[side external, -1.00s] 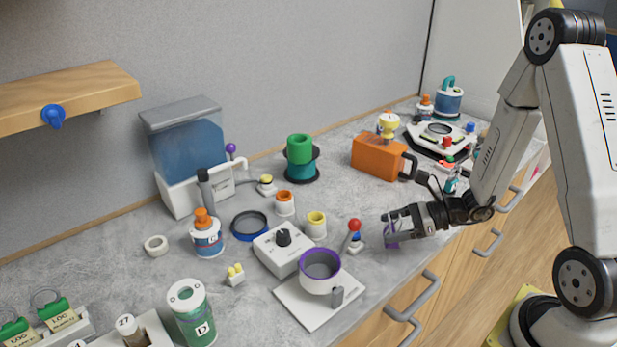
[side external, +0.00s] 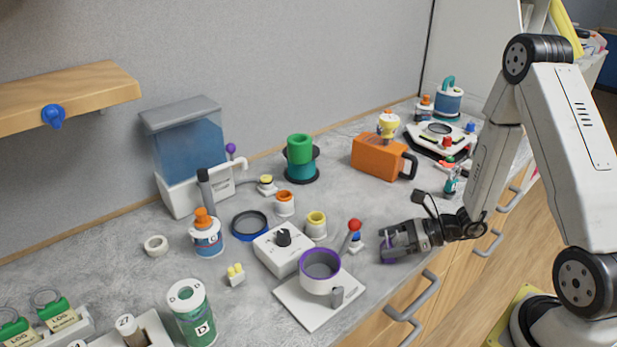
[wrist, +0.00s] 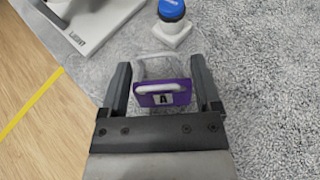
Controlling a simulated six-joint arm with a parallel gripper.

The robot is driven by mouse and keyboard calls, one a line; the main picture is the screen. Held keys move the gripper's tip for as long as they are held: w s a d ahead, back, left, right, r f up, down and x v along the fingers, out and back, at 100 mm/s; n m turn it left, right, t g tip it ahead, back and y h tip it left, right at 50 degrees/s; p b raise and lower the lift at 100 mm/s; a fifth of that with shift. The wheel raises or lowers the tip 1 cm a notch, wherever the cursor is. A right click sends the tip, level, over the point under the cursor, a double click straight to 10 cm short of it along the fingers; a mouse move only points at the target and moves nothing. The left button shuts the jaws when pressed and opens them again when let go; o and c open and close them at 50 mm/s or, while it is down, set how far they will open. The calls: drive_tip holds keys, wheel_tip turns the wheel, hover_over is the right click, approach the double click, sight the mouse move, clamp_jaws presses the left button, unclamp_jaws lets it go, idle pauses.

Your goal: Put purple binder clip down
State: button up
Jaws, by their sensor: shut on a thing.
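The purple binder clip (wrist: 163,94) shows between my gripper's two dark fingers in the wrist view, with a white label marked "A" and pale wire handles. My gripper (wrist: 163,90) is shut on it. In the side view my gripper (side external: 390,246) is low over the front right of the grey countertop (side external: 365,195), and the clip shows as a small purple patch (side external: 386,249) at the fingertips. I cannot tell whether the clip touches the counter.
The red-topped lever (side external: 354,228) and a blue-topped white piece (wrist: 172,10) stand close by. Left of the gripper is the purple-rimmed cup (side external: 320,265) on a white plate. The orange box (side external: 377,159) stands behind. The counter's front edge and drawer handles are near.

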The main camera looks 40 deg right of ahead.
drive_tip(key=shift+f, duration=0.15)
drive_tip(key=o, duration=1)
drive_tip(key=shift+v, duration=6.05)
